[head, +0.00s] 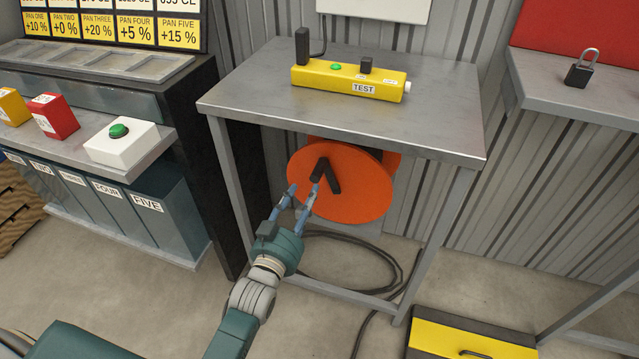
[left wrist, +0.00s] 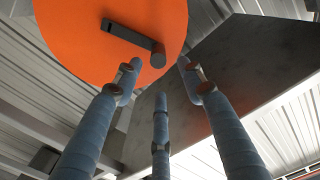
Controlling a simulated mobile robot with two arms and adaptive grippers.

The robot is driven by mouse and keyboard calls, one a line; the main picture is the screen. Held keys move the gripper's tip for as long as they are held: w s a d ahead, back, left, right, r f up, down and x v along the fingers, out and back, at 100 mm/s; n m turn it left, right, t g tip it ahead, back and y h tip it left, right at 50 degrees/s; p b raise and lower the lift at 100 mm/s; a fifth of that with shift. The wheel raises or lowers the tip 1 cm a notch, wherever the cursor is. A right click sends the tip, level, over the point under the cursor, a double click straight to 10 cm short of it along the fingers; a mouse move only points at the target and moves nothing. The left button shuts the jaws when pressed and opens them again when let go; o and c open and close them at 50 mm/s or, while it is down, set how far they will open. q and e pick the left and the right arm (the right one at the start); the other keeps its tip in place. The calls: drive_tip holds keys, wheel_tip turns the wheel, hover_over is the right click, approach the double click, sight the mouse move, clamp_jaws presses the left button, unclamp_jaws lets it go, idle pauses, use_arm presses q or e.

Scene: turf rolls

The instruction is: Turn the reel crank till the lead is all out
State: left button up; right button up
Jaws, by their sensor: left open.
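The orange reel (head: 352,200) hangs under the metal table, its round face toward me. Its dark crank (head: 330,175) sits on that face. In the left wrist view the crank arm (left wrist: 128,36) ends in a knob (left wrist: 158,54), and the orange disc (left wrist: 75,35) fills the upper left. My left gripper (head: 304,191) is open in front of the reel, its fingers close to the crank handle. In the left wrist view its fingers (left wrist: 160,85) are spread below the knob, with nothing between them. A dark lead (head: 345,245) lies in loops on the floor under the table. My right gripper is out of view.
The metal table (head: 230,97) stands over the reel, with legs on both sides. A yellow TEST box (head: 325,78) lies on top. A shelf with a white green-button box (head: 122,142) is at left. A yellow-and-black case (head: 465,340) is on the floor at right.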

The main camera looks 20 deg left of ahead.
sight(313, 183)
use_arm(q)
drive_tip(key=w+b, duration=0.1)
drive_tip(key=w, duration=0.7)
drive_tip(key=shift+w+d, duration=0.2)
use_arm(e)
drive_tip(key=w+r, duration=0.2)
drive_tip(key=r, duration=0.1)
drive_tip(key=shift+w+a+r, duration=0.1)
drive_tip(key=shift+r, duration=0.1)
use_arm(q)
clamp_jaws()
